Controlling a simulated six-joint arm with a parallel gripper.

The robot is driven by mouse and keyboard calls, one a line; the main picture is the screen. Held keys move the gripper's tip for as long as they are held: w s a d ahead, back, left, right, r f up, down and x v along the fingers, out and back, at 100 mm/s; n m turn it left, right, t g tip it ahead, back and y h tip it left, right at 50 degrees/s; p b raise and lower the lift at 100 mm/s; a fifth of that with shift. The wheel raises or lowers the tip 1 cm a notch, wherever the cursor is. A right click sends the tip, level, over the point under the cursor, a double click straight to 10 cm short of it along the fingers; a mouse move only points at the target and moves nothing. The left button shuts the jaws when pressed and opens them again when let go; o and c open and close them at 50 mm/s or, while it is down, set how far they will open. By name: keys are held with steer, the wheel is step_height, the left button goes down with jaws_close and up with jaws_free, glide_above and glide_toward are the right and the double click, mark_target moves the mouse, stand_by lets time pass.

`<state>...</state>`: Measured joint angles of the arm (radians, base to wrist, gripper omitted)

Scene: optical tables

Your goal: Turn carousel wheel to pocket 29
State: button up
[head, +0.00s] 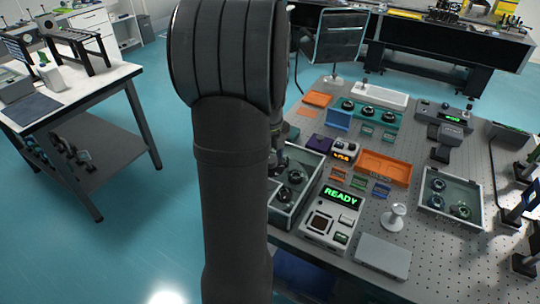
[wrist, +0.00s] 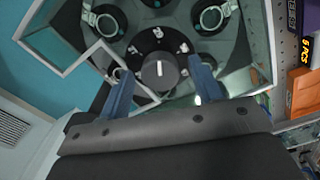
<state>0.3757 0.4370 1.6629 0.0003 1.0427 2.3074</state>
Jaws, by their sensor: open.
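In the wrist view, a dark round dial (wrist: 148,45) with white markings carries a grey central knob (wrist: 160,73) with a white pointer line. The markings are too small to read. My gripper (wrist: 161,70) is open, with one blue-grey finger on each side of the knob and a gap to each. I cannot tell how far the fingertips are above it. The dial sits within a glass-walled case (wrist: 88,62) that also holds round dark rings. In the head view the case (head: 312,192) is partly hidden behind my arm.
Another glass case (head: 452,196) is further right. Blue floor is open to the left.

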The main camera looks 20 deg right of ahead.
steer(key=shift+r, duration=0.15)
step_height(320, 180, up, 17)
stand_by(0.4)
step_height(320, 180, down, 17)
steer(key=shift+f, duration=0.15)
stand_by(0.6)
